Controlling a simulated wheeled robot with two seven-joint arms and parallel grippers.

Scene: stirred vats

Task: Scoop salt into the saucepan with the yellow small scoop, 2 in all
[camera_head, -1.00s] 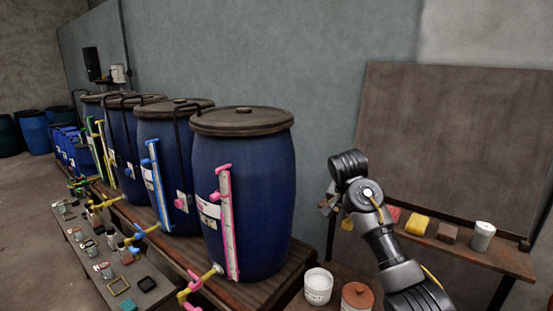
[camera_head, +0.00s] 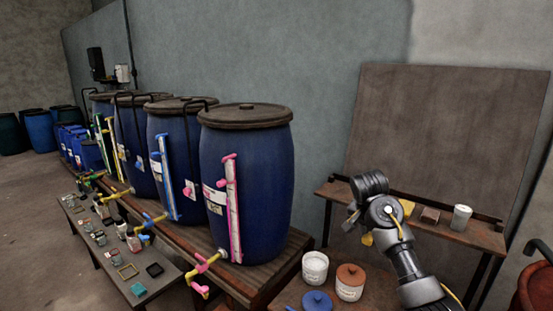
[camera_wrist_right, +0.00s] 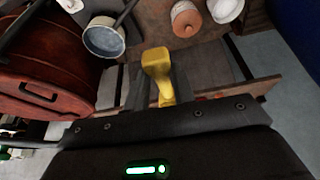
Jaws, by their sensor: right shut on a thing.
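My right gripper (camera_head: 353,220) is shut on the yellow small scoop (camera_wrist_right: 156,66). In the right wrist view the scoop sits between the two dark fingers; in the head view only a bit of yellow (camera_head: 367,239) shows below the gripper. I cannot tell if the scoop holds anything. A pan with a pale rim and blue-grey inside (camera_wrist_right: 103,41), seemingly the saucepan, is beyond the fingers to the left in the wrist view. A white tub with white contents (camera_head: 315,266), likely the salt, stands left of and below the gripper in the head view. My left gripper is out of view.
A terracotta-lidded jar (camera_head: 350,283) and a blue lid (camera_head: 317,301) are beside the white tub. A red-brown drum (camera_wrist_right: 40,80) is left in the wrist view. Blue vats (camera_head: 245,190) stand left; a shelf (camera_head: 465,233) with a white cup (camera_head: 460,217) is behind.

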